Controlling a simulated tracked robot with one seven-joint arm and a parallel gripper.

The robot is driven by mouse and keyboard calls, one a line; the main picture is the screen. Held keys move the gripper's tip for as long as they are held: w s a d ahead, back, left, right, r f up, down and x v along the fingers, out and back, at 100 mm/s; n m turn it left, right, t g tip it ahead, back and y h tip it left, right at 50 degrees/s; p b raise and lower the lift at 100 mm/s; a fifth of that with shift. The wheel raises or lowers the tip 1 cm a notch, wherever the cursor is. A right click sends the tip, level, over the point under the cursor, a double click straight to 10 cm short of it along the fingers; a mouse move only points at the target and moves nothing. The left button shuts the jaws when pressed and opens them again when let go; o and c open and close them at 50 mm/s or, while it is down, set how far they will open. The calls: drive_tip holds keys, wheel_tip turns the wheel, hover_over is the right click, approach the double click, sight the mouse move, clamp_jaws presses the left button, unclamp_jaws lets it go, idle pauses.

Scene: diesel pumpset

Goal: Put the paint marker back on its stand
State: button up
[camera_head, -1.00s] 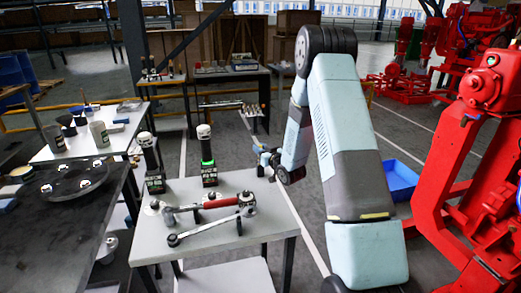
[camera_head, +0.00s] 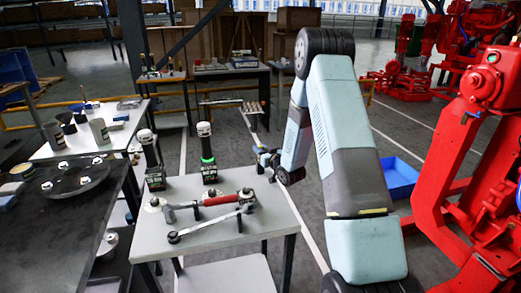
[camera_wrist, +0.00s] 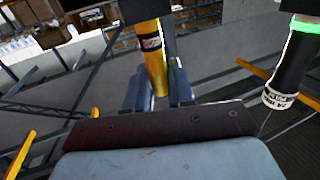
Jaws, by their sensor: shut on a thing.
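The paint marker (camera_wrist: 154,65), a yellow cylinder with a dark band, is between the fingers of my gripper (camera_wrist: 158,95) in the wrist view. The fingers are shut on it; its upper end is cut off by dark parts at the frame's top. In the head view my gripper (camera_head: 266,160) is above and beyond the far right corner of the near grey table (camera_head: 215,235). The marker is too small to make out there. I cannot pick out its stand for certain in either view.
A black cylinder with a green ring and white cap (camera_head: 206,150) stands on the near table, also in the wrist view (camera_wrist: 290,65). Beside it is a similar one (camera_head: 150,160). A red-handled tool (camera_head: 215,200) and a wrench (camera_head: 205,225) lie in front. Red machinery (camera_head: 475,170) stands right.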

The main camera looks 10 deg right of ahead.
drive_tip(key=o, duration=1)
drive_tip(key=v, duration=1.3)
drive_tip(key=shift+s+d, duration=0.15)
drive_tip(key=shift+s, duration=0.2)
